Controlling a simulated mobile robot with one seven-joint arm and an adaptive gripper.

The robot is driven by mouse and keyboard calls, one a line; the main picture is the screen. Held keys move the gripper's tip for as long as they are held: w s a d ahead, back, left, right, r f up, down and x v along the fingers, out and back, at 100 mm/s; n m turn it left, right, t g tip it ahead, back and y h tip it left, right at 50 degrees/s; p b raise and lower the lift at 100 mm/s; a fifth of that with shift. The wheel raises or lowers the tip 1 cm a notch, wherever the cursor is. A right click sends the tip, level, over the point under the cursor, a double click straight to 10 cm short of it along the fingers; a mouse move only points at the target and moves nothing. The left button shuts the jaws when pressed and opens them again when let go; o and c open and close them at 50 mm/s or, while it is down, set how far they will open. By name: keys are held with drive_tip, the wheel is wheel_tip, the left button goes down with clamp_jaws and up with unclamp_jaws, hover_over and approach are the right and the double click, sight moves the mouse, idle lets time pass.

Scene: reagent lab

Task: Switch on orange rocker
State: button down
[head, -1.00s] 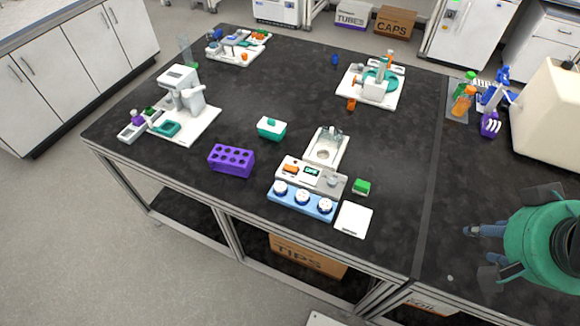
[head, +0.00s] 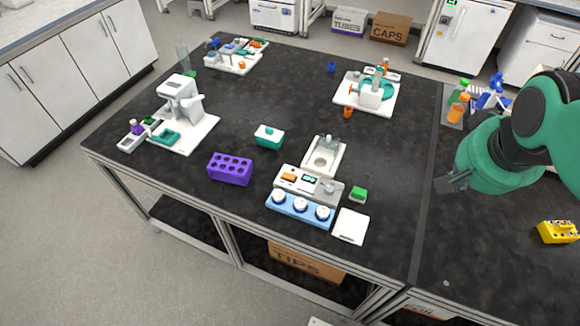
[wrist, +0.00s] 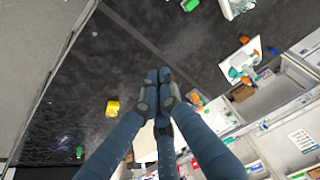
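The orange rocker (head: 289,177) is a small orange block on the top left of a white control panel (head: 318,197), near the front of the black bench. A small dark display (head: 309,179) with green marks is right of it. I cannot tell the rocker's tilt. My gripper (head: 447,184) hangs over the right bench section, well to the right of the panel and apart from it. In the wrist view my gripper (wrist: 158,85) has its blue fingers drawn together at the tips, with nothing seen between them. The rocker cannot be made out in the wrist view.
A purple rack (head: 230,169) stands left, a yellow block (head: 558,232) far right. Bench between gripper and panel is mostly clear.

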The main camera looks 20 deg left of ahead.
drive_tip(key=w+a+f+g+p, duration=0.1)
drive_tip(key=w+a+f, duration=0.2)
drive_tip(key=w+a, duration=0.45)
drive_tip(key=w+a+f+p, duration=0.2)
drive_tip(key=w+a, duration=0.2)
drive_tip(key=a, duration=0.7)
drive_tip(key=a+f+p, duration=0.1)
drive_tip(key=a+f, duration=0.6)
drive_tip(key=a, duration=0.4)
drive_tip(key=a+f+p, duration=0.1)
drive_tip(key=a+f, duration=0.6)
drive_tip(key=a, duration=0.5)
drive_tip(key=shift+s+a+f+h, duration=0.15)
drive_tip(key=shift+s+f+h, duration=0.2)
drive_tip(key=shift+s+h, duration=0.05)
drive_tip(key=shift+f, duration=0.15)
drive_tip(key=b, duration=0.2)
hover_over(290, 175)
wheel_tip(290, 175, down, 11)
drive_tip(key=shift+a+f, duration=0.15)
drive_tip(key=shift+f, duration=0.95)
drive_tip(key=shift+d, duration=0.2)
